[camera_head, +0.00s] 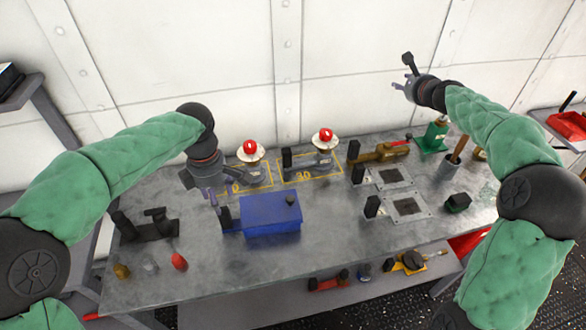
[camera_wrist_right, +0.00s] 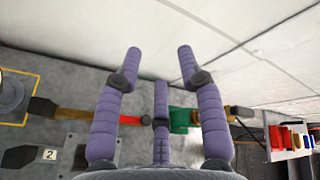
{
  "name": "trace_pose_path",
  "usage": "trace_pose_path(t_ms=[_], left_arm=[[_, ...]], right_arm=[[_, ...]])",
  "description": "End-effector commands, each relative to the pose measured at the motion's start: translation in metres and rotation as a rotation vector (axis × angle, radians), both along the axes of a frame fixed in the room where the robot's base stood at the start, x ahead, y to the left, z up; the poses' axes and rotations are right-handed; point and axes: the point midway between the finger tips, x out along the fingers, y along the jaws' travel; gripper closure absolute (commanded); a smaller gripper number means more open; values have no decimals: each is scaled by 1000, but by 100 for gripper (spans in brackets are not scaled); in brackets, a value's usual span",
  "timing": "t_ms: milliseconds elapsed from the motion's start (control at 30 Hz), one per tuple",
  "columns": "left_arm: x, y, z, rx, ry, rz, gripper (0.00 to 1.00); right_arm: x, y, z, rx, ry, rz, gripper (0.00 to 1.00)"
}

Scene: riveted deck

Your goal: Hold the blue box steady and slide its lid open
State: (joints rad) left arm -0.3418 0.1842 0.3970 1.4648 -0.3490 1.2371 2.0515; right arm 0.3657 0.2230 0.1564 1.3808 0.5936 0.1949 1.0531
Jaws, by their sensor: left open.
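The blue box (camera_head: 272,222) sits on the grey metal workbench (camera_head: 215,270), its lid closed as far as I can see. A dark knob (camera_head: 290,200) stands on the right part of the lid. My left gripper (camera_head: 200,190) is open and empty, pointing down just beyond the box's left end, apart from it as far as I can tell. My right gripper (camera_head: 404,76) is raised against the white wall, well right of and above the box. In the right wrist view its purple fingers (camera_wrist_right: 160,75) are spread, with nothing between them.
Two red-topped round fixtures (camera_head: 250,150) stand in yellow-marked areas behind the box. A brown tool (camera_head: 380,153), square plates (camera_head: 408,208) and a green holder (camera_head: 434,136) are to the right. A black stand (camera_head: 150,226) and a red piece (camera_head: 179,261) lie left. The bench in front of the box is clear.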

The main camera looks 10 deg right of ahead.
Motion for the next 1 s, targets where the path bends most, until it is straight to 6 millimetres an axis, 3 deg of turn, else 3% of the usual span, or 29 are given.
trace_pose_path(t_ms=[33,267,467,600,800,1000], left_arm=[[0,0,0,0,0,0,43],[0,0,0,0,0,0,43],[0,0,0,0,0,0,43],[0,0,0,0,0,0,43],[0,0,0,0,0,0,43],[0,0,0,0,0,0,43]], right_arm=[[4,27,-2,11,20,58,61],[3,143,-19,57,165,312,61],[-24,239,-39,61,349,515,61],[-59,300,-54,32,520,638,61],[-128,363,-72,-88,817,744,61],[-179,383,-77,-235,1038,730,61]])
